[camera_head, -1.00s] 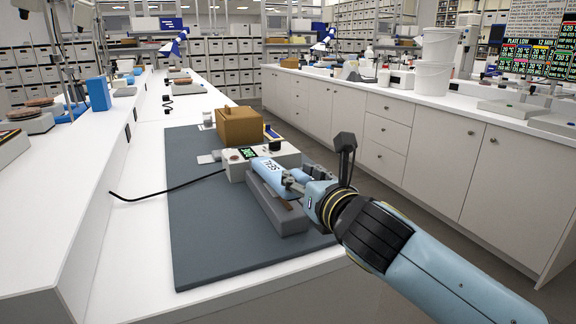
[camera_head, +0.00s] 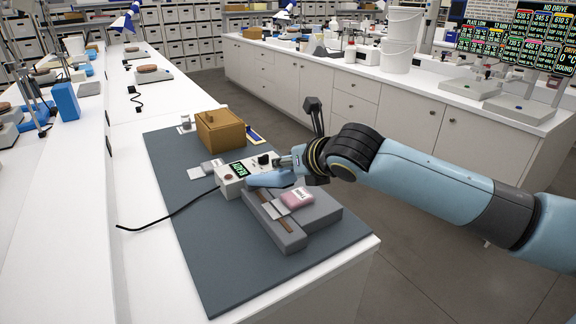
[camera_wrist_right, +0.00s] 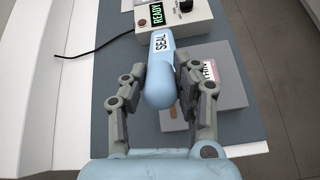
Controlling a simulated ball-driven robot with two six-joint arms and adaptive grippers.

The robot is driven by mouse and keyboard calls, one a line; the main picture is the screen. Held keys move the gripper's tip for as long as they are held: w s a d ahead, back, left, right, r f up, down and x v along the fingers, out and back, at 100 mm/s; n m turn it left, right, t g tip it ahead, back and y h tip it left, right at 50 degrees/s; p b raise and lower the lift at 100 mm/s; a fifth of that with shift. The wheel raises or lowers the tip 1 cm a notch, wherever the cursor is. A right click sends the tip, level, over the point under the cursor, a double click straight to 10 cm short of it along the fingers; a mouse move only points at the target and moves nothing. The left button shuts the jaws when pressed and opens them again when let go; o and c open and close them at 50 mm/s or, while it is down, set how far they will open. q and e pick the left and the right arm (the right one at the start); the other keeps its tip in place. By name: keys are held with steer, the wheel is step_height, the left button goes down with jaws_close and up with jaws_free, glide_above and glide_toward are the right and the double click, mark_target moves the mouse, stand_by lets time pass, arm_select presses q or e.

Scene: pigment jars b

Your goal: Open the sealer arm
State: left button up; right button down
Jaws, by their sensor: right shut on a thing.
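The sealer stands on the dark mat. Its pale blue arm (camera_head: 268,180) is tilted up from the grey base (camera_head: 290,238), hinged at the white control box (camera_head: 228,187), whose screen reads READY. The wrist view shows the arm (camera_wrist_right: 159,82) marked SEAL. My right gripper (camera_head: 292,163) has its fingers on both sides of the arm and is shut on it; it also shows in the wrist view (camera_wrist_right: 164,75). A pink-labelled pouch (camera_head: 298,197) lies on the base, uncovered by the arm. My left gripper is not in view.
A tan box (camera_head: 220,132) stands on the mat (camera_head: 185,215) behind the sealer. A black cable (camera_head: 165,224) runs left from the control box. The mat's front part is clear. White buckets (camera_head: 400,45) stand on the far counter.

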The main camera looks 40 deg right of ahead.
steer(key=shift+w+d+r+g, duration=0.2)
steer(key=shift+w+r+g, duration=0.3)
steer(key=shift+w+r, duration=0.45)
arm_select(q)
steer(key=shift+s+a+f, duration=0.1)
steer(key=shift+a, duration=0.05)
arm_select(e)
steer(key=shift+w+r, duration=0.2)
steer(key=shift+r, duration=0.05)
steer(key=shift+d, duration=0.1)
steer(key=c, duration=1)
jaws_free()
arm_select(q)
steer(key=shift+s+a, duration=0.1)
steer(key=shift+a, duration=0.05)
arm_select(e)
steer(key=v, duration=1.2)
steer(key=shift+r, duration=0.15)
steer(key=shift+w, duration=0.1)
